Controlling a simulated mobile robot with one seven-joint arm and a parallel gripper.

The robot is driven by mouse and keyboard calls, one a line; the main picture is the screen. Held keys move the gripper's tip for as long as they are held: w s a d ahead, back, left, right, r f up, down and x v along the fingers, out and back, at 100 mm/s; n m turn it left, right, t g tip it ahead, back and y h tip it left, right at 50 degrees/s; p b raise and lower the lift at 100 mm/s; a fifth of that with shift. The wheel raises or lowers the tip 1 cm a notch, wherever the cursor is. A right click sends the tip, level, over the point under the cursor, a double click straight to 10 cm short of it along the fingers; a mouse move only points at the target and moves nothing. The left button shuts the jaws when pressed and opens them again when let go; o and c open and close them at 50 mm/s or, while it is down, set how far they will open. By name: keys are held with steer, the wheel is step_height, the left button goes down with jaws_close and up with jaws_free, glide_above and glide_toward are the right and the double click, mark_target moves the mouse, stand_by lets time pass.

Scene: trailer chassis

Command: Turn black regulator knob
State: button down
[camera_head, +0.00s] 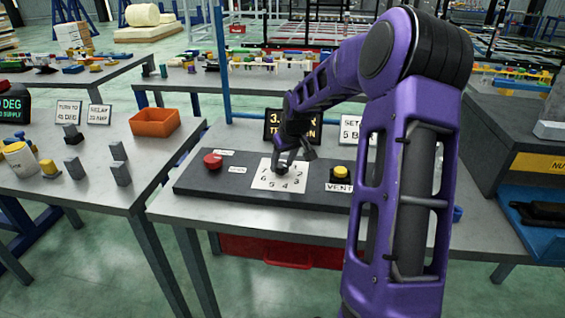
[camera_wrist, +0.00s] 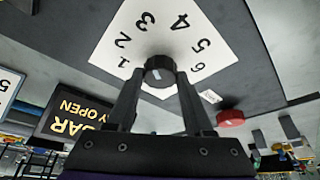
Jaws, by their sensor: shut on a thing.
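The black regulator knob (camera_wrist: 158,70) sits in the middle of a white dial card with printed numbers (camera_wrist: 195,45). In the wrist view it has a pale mark on its face. The head view shows the dial card (camera_head: 265,181) on a dark panel (camera_head: 215,187), the knob mostly covered by my gripper. My gripper (camera_wrist: 159,82) is shut on the knob, one finger on each side; it also shows in the head view (camera_head: 283,165), reaching down onto the dial. Part of the dial's numbers are hidden by the fingers.
A red button (camera_head: 213,161) stands left of the dial and a yellow button (camera_head: 341,172) marked VENT stands right. Two signs, one dark display (camera_head: 273,127) and one white "SET 5 B…" sign (camera_head: 352,130), stand behind. An orange bin (camera_head: 155,122) is on the left table.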

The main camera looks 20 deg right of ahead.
steer(key=shift+b, duration=0.35)
